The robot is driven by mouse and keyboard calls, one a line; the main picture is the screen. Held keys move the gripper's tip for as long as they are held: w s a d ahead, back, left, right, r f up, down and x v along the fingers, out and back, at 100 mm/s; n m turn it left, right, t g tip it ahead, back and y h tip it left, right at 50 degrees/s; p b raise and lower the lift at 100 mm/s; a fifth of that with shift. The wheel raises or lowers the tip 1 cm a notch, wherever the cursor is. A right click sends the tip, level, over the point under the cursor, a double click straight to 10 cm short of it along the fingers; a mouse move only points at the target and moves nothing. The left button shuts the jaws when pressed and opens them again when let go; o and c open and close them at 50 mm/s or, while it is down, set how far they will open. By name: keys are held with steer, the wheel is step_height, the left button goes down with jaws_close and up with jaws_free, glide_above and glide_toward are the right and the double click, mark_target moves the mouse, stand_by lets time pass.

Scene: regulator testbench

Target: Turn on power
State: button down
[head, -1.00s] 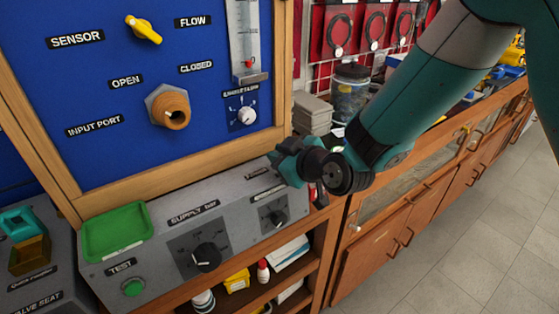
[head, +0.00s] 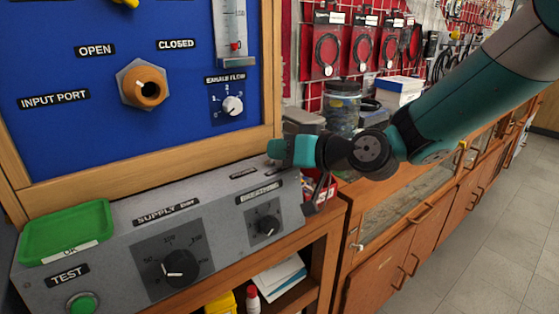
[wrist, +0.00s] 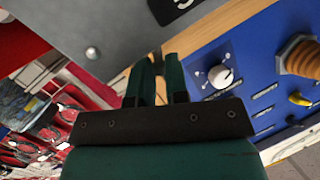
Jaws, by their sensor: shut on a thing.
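The grey console (head: 115,243) stands below the blue panel (head: 70,130). My gripper (head: 278,152) is at the console's far right top edge, beside the panel's wooden frame, with its fingers pointing left. In the wrist view, my gripper's two green fingers (wrist: 160,78) are close together near the frame and the grey console (wrist: 110,30). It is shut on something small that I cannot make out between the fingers. A small dark label (head: 242,173) on the console near the gripper is too small to read. I cannot identify a power switch; the gripper hides that corner.
The console carries a green tray (head: 66,225), a green TEST button (head: 82,302), a supply dial (head: 178,265) and a smaller dial (head: 266,225). The orange-brown input port (head: 143,87) sticks out of the panel. A wooden workbench (head: 400,200) stands right; open floor lies beyond.

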steer(key=shift+d+f, duration=0.1)
stand_by(0.4)
steer(key=c, duration=1.4)
jaws_free()
steer(key=shift+w, duration=0.1)
steer(key=b+v, duration=0.3)
steer(key=v, duration=1.4)
steer(key=shift+d+b, duration=0.2)
steer(key=shift+b, duration=0.1)
